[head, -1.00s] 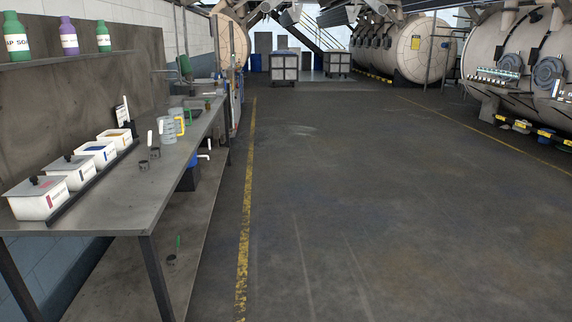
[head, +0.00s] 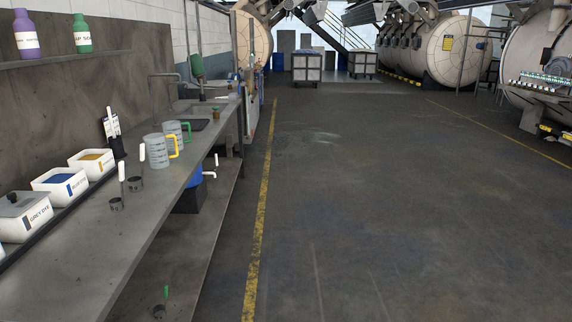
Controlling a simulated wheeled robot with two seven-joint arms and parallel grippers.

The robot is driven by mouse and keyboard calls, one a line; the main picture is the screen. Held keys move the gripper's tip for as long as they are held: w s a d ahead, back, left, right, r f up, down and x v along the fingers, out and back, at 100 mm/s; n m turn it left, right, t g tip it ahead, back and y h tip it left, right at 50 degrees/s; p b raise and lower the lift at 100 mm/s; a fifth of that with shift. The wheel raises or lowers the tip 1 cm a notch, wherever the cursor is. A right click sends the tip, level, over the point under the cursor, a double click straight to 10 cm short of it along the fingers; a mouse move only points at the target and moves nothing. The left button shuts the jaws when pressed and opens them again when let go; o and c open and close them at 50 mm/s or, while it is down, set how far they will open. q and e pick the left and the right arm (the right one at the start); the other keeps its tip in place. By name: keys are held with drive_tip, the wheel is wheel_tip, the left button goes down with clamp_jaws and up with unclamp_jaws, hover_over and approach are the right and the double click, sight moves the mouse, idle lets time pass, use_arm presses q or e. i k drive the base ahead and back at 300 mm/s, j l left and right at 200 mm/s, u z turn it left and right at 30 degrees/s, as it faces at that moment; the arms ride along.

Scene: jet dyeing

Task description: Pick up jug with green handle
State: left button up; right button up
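The jug with the green handle (head: 176,131) stands upright on the metal workbench at the left in the head view. It is grey and clear-looking, with its green handle on the right side. A similar jug with a yellow handle (head: 156,151) stands just in front of it and hides part of it. Neither of my grippers shows in the head view.
The workbench (head: 120,262) also bears dye bins (head: 60,183), small dark cups with white handles (head: 135,183) and a sink (head: 195,108) behind the jugs. A green-handled scoop (head: 159,311) lies on the lower shelf. The floor (head: 380,220) to the right is clear.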

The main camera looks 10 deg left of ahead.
sight(170, 127)
drive_tip(key=i, duration=1.4)
drive_tip(key=i+u, duration=0.25)
drive_tip(key=i, duration=0.2)
drive_tip(key=i+l+u, duration=0.2)
drive_tip(key=i, duration=0.3)
drive_tip(key=i+l+u, duration=0.25)
drive_tip(key=i, duration=0.2)
drive_tip(key=i+l+u, duration=0.8)
